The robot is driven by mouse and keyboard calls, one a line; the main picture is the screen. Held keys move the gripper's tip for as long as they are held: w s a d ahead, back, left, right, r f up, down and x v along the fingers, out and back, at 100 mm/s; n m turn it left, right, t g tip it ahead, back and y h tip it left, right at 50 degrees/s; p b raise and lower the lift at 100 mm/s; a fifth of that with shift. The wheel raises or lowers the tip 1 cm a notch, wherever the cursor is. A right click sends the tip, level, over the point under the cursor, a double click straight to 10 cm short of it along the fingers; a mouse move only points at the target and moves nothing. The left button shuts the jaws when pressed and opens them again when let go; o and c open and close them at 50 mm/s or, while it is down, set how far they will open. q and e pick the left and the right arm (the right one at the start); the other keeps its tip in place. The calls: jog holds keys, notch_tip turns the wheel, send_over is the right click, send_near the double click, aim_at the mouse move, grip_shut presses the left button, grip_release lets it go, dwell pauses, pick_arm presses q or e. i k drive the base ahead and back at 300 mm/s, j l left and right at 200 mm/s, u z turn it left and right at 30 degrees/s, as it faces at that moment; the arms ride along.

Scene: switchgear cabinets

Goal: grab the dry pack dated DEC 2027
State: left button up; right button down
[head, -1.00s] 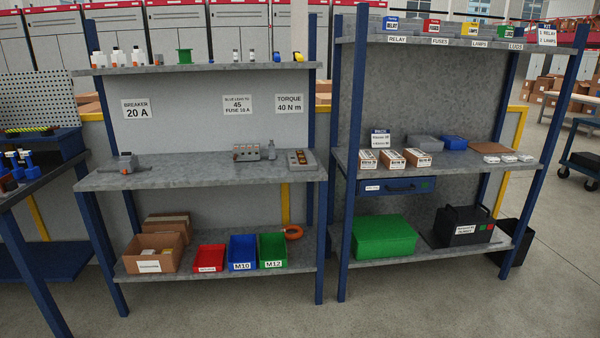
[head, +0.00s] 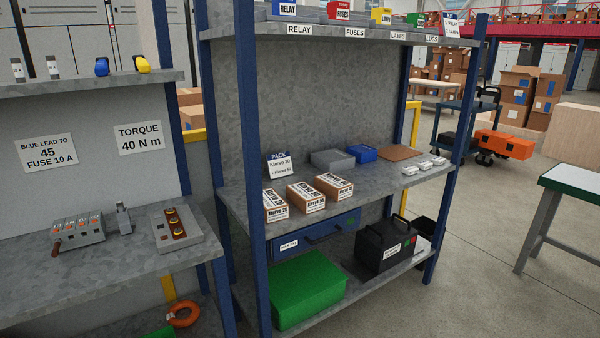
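Three small white packets lie in a row at the right end of the right rack's middle shelf: one at the left (head: 410,169), one in the middle (head: 425,165) and one at the right (head: 438,160). They may be the dry packs, but their print is too small to read, so I cannot tell which bears DEC 2027. Neither of my grippers is in view.
The middle shelf (head: 370,192) also holds brown-and-white cartons (head: 306,197), a PACK sign (head: 279,165), a grey box (head: 332,159), a blue box (head: 363,153) and a brown board (head: 399,152). A blue post (head: 452,170) stands right of the packets.

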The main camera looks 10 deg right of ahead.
aim_at(411, 170)
jog(key=i+l+z, duration=0.15)
jog(key=i+z, duration=0.25)
jog(key=i+l+z, duration=0.1)
jog(key=z, duration=0.3)
jog(key=i+z, duration=0.35)
jog(key=i+j+z, duration=0.2)
jog(key=i+z, duration=0.2)
jog(key=k, duration=0.05)
